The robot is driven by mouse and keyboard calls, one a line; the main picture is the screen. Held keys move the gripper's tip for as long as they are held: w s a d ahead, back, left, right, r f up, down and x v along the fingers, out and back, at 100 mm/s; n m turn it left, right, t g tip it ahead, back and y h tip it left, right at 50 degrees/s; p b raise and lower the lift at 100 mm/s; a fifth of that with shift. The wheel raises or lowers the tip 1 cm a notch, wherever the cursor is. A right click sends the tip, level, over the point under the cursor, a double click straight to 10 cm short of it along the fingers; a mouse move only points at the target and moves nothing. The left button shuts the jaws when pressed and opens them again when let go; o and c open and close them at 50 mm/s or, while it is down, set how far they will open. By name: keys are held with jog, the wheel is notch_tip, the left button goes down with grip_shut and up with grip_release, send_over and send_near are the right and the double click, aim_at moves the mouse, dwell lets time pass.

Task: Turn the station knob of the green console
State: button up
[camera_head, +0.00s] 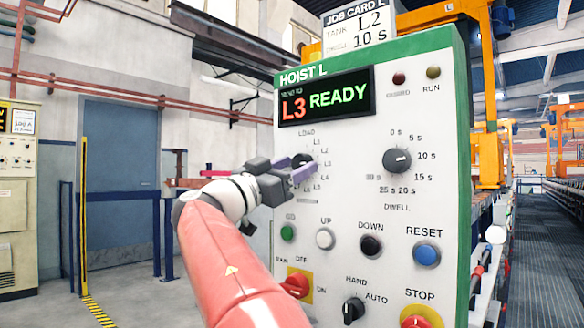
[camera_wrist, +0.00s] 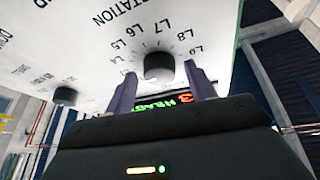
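The green-trimmed console (camera_head: 345,205) is marked HOIST L. Its display (camera_head: 326,95) reads L3 READY. The station knob (camera_head: 301,160) is dark and round, partly hidden behind my gripper in the head view. My gripper (camera_head: 299,168) is at the console's left side with its purple fingers at this knob. In the wrist view the station knob (camera_wrist: 158,66) shows between the two fingertips of my gripper (camera_wrist: 160,73), with gaps on both sides. The fingers are open. I cannot tell the knob's exact pointer direction.
A job card (camera_head: 360,28) on top reads L2, 10 s. The dwell knob (camera_head: 397,161) is to the right. Buttons sit below, including the green GO button (camera_head: 288,233) and white UP button (camera_head: 325,238). A red switch (camera_head: 296,284) and red stop button (camera_head: 416,321) are lower.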

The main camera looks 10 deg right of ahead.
jog(key=c, duration=0.8)
jog(key=shift+c, duration=0.2)
jog(key=shift+f+b, duration=0.1)
jog(key=shift+b, duration=0.2)
